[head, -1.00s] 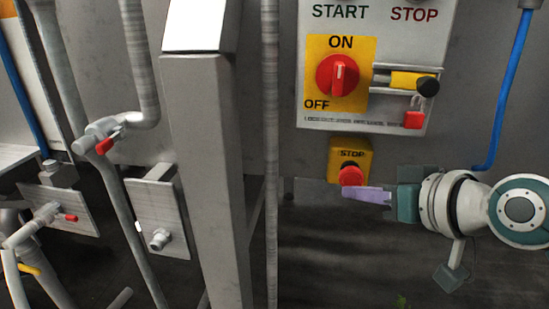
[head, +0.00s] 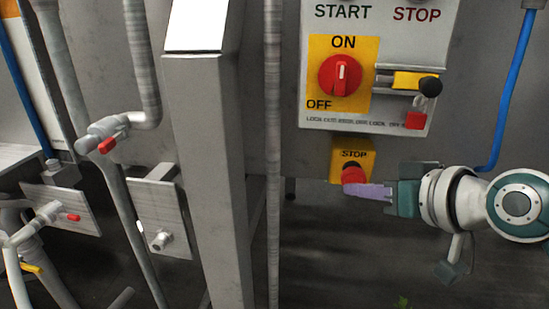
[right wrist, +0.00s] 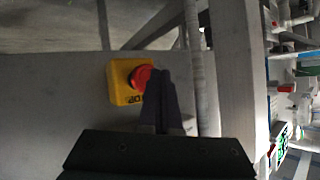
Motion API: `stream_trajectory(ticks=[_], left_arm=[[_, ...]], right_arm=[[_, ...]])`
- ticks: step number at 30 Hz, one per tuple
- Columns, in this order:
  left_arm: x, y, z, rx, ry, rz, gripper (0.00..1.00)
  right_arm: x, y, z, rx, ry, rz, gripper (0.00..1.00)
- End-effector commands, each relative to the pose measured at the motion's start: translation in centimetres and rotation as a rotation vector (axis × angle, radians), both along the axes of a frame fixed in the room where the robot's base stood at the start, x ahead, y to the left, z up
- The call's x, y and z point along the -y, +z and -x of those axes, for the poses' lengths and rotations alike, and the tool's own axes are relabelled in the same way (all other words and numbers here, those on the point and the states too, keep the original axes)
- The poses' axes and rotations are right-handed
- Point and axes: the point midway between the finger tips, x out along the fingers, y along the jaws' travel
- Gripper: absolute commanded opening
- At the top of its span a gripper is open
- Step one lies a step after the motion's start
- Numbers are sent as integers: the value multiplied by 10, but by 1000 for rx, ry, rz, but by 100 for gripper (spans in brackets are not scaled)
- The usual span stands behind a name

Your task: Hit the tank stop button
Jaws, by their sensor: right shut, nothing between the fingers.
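The tank stop button is a red mushroom button (head: 353,173) on a yellow box (head: 338,158) marked STOP, below the control panel. In the right wrist view the red button (right wrist: 141,77) on its yellow box (right wrist: 118,88) shows just beyond the fingers. My right gripper (head: 366,191) comes from the right, with its lilac fingers shut and empty. Its fingertips overlap the lower right edge of the button in the head view. The fingers also show in the right wrist view (right wrist: 162,98). I cannot tell whether they touch the button. My left gripper is not in view.
The grey control panel (head: 400,50) above carries a red ON/OFF rotary switch (head: 341,76) and a latch with a red tag. A grey post (head: 210,170) and pipes stand left. A blue hose (head: 508,95) hangs at right. Valves with red handles are far left.

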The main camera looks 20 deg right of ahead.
Motion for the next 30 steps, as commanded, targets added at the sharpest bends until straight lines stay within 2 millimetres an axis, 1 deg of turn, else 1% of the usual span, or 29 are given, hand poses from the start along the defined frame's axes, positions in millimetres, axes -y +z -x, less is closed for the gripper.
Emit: stream_trajectory(ticks=[10,30], left_arm=[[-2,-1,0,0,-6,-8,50],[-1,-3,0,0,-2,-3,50]], right_arm=[[1,-1,-2,-1,0,0,0],[5,0,-8,0,1,0,0]])
